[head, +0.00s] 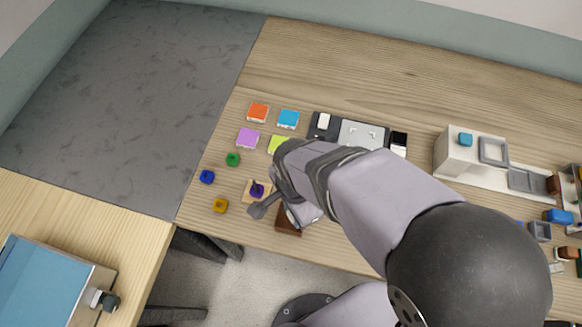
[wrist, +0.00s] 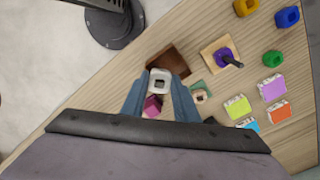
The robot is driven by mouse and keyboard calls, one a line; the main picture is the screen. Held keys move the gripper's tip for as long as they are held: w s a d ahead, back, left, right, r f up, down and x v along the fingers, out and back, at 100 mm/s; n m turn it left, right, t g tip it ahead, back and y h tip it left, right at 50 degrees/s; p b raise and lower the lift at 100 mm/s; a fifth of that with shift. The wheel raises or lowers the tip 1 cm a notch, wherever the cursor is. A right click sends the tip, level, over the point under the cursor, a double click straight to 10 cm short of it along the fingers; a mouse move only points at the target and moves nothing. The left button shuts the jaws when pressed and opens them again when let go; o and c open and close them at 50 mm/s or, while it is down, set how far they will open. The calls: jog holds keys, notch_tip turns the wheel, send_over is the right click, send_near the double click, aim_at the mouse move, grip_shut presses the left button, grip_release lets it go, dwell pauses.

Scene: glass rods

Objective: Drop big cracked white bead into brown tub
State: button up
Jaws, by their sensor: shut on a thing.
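A big white bead (wrist: 159,76) with a square dark hole sits between the fingertips of my gripper (wrist: 158,86) in the wrist view. The gripper is shut on it. Cracks on the bead are too small to tell. The brown tub (wrist: 181,65) lies just beyond the bead in that view, partly covered by it. In the head view the brown tub (head: 288,228) is near the table's front edge, and my gripper (head: 301,211) is beside and partly over it.
A purple bead (wrist: 223,55) sits around a dark rod on a square wooden base (head: 251,197) beside the tub. A magenta bead (wrist: 153,107) shows between the fingers, below the held bead. Green (head: 233,159), blue (head: 207,177) and yellow (head: 220,205) beads stand to the left.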

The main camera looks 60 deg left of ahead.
jog(key=o, duration=1.1)
jog(key=shift+r, duration=0.15)
notch_tip(320, 180, up, 7)
jog(key=b, duration=0.2)
